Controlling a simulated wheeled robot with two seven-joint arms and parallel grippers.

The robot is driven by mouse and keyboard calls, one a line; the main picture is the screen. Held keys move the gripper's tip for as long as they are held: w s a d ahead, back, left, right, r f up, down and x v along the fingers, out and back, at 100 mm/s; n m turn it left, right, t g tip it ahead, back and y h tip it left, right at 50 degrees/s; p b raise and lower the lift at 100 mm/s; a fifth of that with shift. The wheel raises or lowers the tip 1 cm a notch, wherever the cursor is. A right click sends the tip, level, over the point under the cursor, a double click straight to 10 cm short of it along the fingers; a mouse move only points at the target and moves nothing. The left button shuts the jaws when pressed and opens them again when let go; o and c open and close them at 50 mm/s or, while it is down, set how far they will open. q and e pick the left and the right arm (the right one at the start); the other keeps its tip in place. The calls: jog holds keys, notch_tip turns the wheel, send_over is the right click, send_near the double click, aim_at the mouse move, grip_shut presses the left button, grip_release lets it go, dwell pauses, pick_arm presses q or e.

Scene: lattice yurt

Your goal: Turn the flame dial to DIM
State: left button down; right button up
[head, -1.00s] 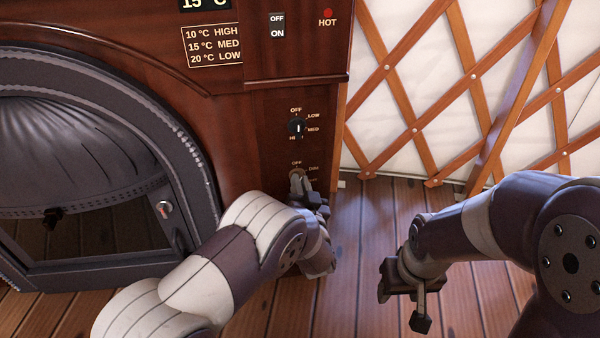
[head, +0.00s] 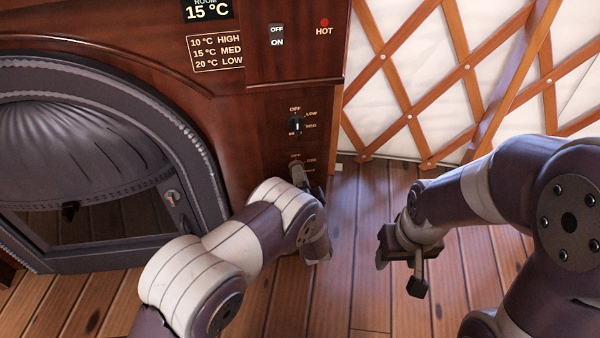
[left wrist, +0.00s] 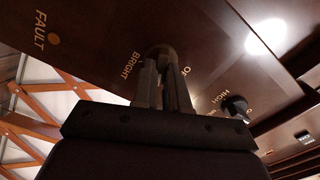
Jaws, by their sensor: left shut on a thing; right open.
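The flame dial (left wrist: 161,51) is the lower knob on the stove's dark wood panel, with OFF above it and a partly covered label to its right in the head view. BRIGHT shows beside it in the left wrist view. My left gripper (head: 298,173) is shut on the flame dial; its two fingers (left wrist: 164,78) close around it in the left wrist view. The fingers cover most of the dial, so I cannot tell where its pointer stands. My right gripper (head: 400,272) is open and empty above the floor, to the right.
A second dial (head: 296,126) with OFF, LOW, MED and HI sits just above; it also shows in the left wrist view (left wrist: 236,107). An OFF/ON switch (head: 277,36) and a red HOT light (head: 324,22) are higher. The stove door (head: 80,150) is left, the lattice wall (head: 440,80) right.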

pick_arm(q)
jog(key=shift+f+m, duration=0.15)
jog(key=shift+m, duration=0.15)
dwell(0.4)
jog(key=c, duration=1.1)
grip_release()
jog(key=shift+c, duration=0.2)
jog(key=s+d+p, duration=0.2)
jog(key=s+p, duration=0.2)
jog(key=s, duration=0.8)
jog(key=shift+s+p, duration=0.3)
jog(key=shift+p, duration=0.1)
